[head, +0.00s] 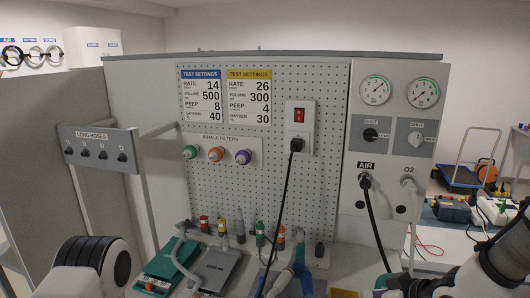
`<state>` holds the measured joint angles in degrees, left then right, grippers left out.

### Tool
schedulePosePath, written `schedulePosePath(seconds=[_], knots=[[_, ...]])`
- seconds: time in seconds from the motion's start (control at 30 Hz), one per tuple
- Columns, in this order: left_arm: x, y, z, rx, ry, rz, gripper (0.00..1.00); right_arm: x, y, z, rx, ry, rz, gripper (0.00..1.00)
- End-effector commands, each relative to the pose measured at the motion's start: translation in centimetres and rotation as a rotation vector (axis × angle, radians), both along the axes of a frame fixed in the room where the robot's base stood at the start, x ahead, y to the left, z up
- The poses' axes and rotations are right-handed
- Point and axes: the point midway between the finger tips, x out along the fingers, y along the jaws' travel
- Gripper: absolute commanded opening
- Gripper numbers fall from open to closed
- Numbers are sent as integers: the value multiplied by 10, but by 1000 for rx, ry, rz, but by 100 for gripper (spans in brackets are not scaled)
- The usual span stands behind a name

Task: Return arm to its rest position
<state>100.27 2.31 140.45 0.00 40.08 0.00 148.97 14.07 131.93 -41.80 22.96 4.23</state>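My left arm shows only as a white link with a black ribbed joint at the bottom left; its gripper is not visible. My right arm comes in at the bottom right as white and dark links, and its fingertips cannot be made out. Between the arms, the bench holds a green unit (158,262), a grey unit (220,270) and a blue unit (268,276), partly cut off by the lower edge. A pale hose (178,253) curves over the green unit.
A pegboard panel (330,130) stands behind the bench. A black plug (297,145) sits in its socket, its cable hanging to the bench. A black AIR hose (374,215) hangs near my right arm. Inhale filters (215,154) hang mid-panel. Colored connectors (221,226) stand along the bench back.

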Motion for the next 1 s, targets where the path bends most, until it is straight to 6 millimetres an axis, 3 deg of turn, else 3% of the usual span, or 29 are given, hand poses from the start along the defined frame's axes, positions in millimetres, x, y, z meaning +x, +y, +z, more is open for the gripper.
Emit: schedulePosePath(seconds=[0.17, 0.37, 0.47, 0.6, 0.7, 0.83, 1.0], knots=[[1, 0, -7, 0, -3, 0, 61, -19, 3, -58, -16, 113, 11, 61], [1, 0, -15, 0, -2, 0, 61, -58, 6, -134, -30, 285, 0, 61], [1, 0, -21, 0, -1, 0, 61, -90, 8, -182, -35, 399, -29, 61], [1, 0, -31, 0, -1, 0, 61, -160, 8, -261, -51, 604, -113, 61], [1, 0, -38, 0, -2, 0, 61, -216, 5, -306, -81, 736, -208, 61], [1, 0, -42, 0, -2, 0, 61, -270, -8, -338, -147, 827, -364, 61], [1, 0, -40, 0, -2, 0, 61, -261, -28, -333, -187, 755, -514, 61]])
